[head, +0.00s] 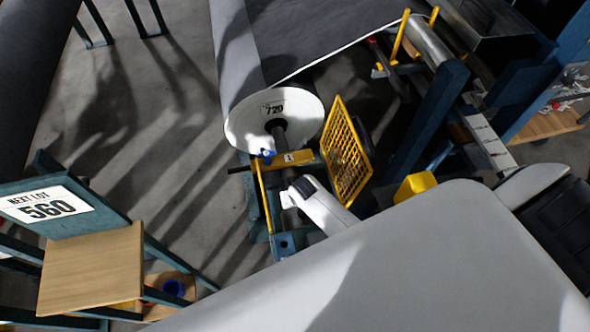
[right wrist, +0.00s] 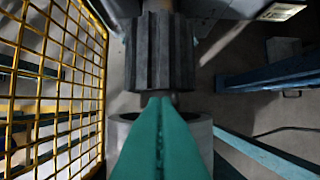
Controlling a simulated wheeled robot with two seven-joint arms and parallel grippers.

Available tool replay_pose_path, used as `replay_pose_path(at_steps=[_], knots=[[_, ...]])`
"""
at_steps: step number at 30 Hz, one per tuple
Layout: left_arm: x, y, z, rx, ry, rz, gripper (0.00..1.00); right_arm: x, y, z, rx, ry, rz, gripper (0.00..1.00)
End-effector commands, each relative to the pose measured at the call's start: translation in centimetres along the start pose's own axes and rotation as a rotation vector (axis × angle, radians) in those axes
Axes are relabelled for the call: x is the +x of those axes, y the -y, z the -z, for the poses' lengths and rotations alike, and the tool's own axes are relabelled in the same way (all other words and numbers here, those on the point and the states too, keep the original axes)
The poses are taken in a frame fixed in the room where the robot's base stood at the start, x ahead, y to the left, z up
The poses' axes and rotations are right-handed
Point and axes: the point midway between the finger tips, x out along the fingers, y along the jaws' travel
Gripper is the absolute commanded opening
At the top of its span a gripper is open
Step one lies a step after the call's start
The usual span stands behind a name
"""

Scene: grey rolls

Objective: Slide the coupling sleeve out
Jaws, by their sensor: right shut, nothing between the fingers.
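In the right wrist view my right gripper (right wrist: 161,106) has its green fingers pressed together, with nothing between them. Its tips lie in front of a short shaft between a dark ribbed coupling piece (right wrist: 160,58) and a smooth grey ring-shaped sleeve (right wrist: 199,128). The sleeve's open rim faces the ribbed piece, and a gap separates them. The fingers cover the sleeve's middle. I cannot tell whether they touch it. In the head view the roll stand's shaft (head: 278,134) runs from a white disc (head: 244,122) marked 720. Fingertips are not clear there. My left gripper is not in view.
A yellow mesh guard (head: 346,152) stands close right of the shaft; it fills the left of the right wrist view (right wrist: 60,75). A yellow bracket (head: 294,158) crosses the shaft. Floor between is open.

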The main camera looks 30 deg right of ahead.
Motion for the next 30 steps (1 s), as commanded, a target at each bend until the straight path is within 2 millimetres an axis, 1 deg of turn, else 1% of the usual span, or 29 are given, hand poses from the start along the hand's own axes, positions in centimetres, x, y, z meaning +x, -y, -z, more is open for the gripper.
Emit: replay_pose_path(at_steps=[1, 4, 13, 17, 20, 22, 30], knots=[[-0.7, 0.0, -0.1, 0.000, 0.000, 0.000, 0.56, -0.5, 0.0, 0.7, 0.000, -0.005, 0.000, 0.00], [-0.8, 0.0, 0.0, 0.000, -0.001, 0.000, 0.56, -0.4, 0.0, 1.2, 0.001, -0.003, -0.001, 0.00], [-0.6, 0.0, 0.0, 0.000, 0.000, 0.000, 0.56, -0.2, 0.0, 1.4, 0.000, -0.005, 0.000, 0.00], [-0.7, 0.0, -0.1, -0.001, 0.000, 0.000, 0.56, -0.6, 0.0, 1.4, 0.000, -0.005, 0.000, 0.00], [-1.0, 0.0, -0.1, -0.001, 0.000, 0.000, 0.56, -1.6, 0.0, 1.4, 0.000, -0.005, -0.001, 0.00], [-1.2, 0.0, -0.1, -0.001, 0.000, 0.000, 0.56, -2.7, 0.0, 1.3, 0.000, -0.004, -0.001, 0.00], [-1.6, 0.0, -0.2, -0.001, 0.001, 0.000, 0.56, -8.2, -0.1, 1.0, 0.001, 0.004, -0.003, 0.00]])
